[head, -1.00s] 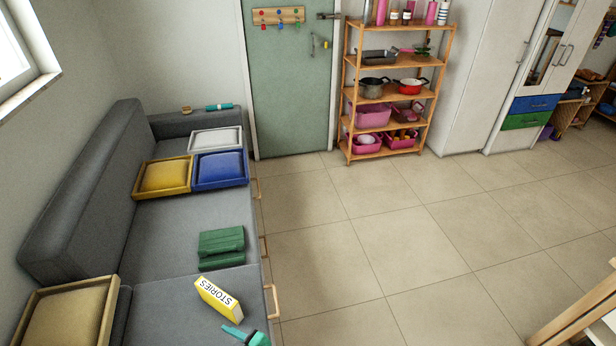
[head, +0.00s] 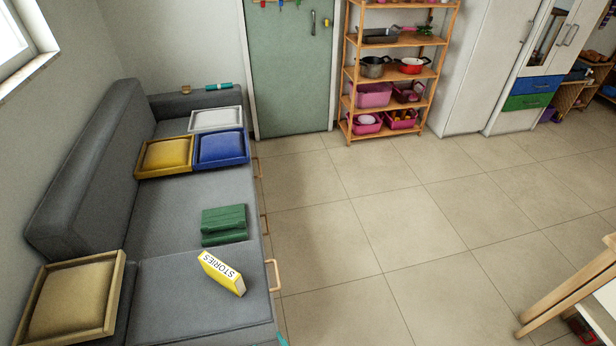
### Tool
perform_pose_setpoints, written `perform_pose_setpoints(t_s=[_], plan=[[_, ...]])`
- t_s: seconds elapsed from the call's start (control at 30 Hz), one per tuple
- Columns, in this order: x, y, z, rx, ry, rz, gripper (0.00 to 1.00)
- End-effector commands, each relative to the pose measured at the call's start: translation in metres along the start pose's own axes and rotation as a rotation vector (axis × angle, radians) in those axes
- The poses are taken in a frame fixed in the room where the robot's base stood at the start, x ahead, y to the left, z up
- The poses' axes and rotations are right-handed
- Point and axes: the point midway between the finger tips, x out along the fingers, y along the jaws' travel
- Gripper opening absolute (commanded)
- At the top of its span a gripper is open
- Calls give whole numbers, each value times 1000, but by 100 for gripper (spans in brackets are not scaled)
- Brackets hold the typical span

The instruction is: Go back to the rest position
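Only a small teal tip, which looks like part of my gripper (head: 282,340), shows at the bottom edge of the head view, beside the sofa's front edge. The rest of my gripper and arm is out of frame. Its opening cannot be made out, and nothing held is seen. The nearest thing is a yellow book marked STORIES (head: 221,273), which lies on the grey sofa (head: 185,215) up and left of the tip, apart from it.
On the sofa are a green folded item (head: 224,225) and framed cushions in yellow (head: 165,155), blue (head: 221,149), white (head: 216,117) and beige (head: 72,300). A wooden shelf (head: 399,82) stands at the back. A wooden-legged table (head: 572,290) is at right. The tiled floor between is clear.

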Motion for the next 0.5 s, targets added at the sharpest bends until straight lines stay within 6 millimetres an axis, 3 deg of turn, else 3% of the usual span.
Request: perform_pose_setpoints(t_s=[0.07,0.23,0.5], plan=[[-28,10,13,36,4,78,47],[-86,25,21,99,48,226,47],[-180,26,6,170,157,393,47]])
